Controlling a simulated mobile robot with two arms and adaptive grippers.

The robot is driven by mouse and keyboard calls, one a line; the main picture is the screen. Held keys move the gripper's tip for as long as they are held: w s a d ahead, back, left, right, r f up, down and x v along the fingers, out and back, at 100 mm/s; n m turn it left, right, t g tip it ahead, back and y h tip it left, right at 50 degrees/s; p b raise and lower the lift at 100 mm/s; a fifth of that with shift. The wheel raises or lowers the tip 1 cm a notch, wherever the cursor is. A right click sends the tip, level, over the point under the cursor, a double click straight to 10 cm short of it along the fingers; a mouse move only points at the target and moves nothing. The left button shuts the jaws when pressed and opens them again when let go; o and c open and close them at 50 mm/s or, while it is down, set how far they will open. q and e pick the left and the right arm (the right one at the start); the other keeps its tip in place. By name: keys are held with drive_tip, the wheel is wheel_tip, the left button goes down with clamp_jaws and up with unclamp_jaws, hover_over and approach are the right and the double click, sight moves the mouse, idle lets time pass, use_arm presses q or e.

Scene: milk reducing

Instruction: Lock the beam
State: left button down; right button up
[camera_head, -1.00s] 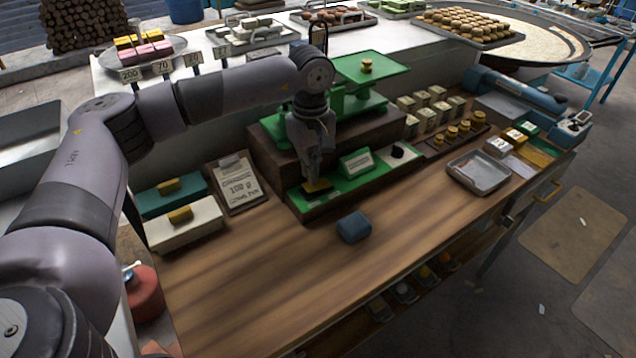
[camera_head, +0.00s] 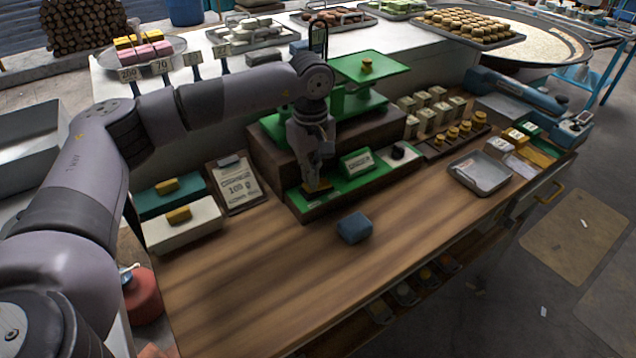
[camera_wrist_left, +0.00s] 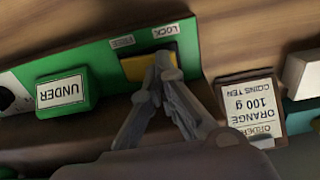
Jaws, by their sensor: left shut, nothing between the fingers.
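The green balance scale (camera_head: 345,95) stands on a dark wooden stepped base (camera_head: 275,157). On the lower step, a green panel (camera_wrist_left: 101,55) carries a yellow slider (camera_wrist_left: 137,68) beside labels reading FREE and LOCK. My right gripper is not in view.
A green UNDER sign (camera_head: 357,163) stands beside the slider. A clipboard (camera_head: 238,186) reads 100 g. A blue block (camera_head: 354,227) and a metal tray (camera_head: 480,174) lie on the wooden bench (camera_head: 270,280). The bench front is mostly clear.

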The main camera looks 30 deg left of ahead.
use_arm(q)
drive_tip(key=shift+f+b, duration=0.3)
drive_tip(key=shift+f, duration=0.15)
drive_tip(key=shift+r+p, duration=2.1)
drive_tip(key=shift+r, duration=1.5)
drive_tip(key=shift+f, duration=0.1)
